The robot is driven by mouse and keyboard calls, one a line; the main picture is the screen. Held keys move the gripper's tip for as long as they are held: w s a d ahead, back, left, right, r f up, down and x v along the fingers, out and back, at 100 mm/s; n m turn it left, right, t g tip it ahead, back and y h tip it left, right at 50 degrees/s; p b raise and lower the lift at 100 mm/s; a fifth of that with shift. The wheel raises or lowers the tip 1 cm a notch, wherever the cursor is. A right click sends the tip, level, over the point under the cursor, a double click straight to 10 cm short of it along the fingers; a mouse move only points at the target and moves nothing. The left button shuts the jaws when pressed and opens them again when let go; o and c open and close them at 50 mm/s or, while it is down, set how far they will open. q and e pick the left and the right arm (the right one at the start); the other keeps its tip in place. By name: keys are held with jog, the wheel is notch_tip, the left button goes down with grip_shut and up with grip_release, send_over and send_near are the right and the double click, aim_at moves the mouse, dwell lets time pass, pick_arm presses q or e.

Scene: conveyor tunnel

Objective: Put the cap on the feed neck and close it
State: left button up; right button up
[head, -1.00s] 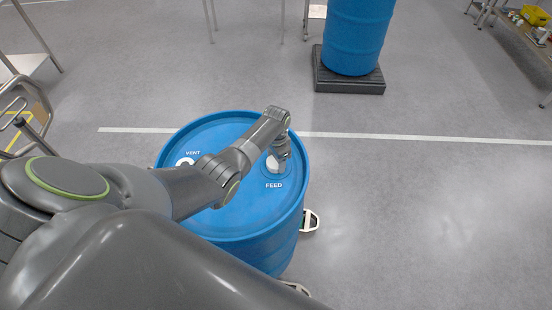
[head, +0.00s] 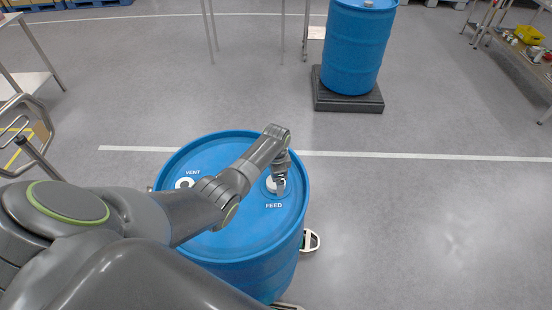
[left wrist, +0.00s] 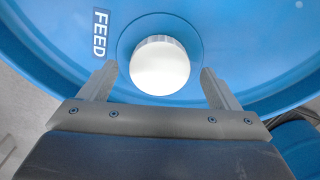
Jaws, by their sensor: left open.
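The blue drum (head: 240,250) stands in front of me, its top partly covered by my left arm. The round white cap (left wrist: 160,67) with a ribbed side sits at the feed opening beside the FEED label (left wrist: 100,34); how far it is seated I cannot tell. In the head view the cap (head: 270,185) is partly hidden by my left gripper (head: 280,186). In the left wrist view my left gripper (left wrist: 159,70) is open, one finger on each side of the cap's near edge, with gaps between. My right gripper is out of view.
A white ring at the VENT label (head: 193,172) is partly hidden by my arm. Another blue drum (head: 357,50) stands on a black pallet (head: 345,103) farther back. A bench (head: 520,52) with small items is at the far right. The floor to the right is clear.

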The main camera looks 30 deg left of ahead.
pick_arm(q)
notch_tip(320, 180, up, 17)
jog(key=b, duration=0.2)
jog(key=shift+f, duration=0.15)
jog(key=shift+s+f, duration=0.1)
dwell(0.6)
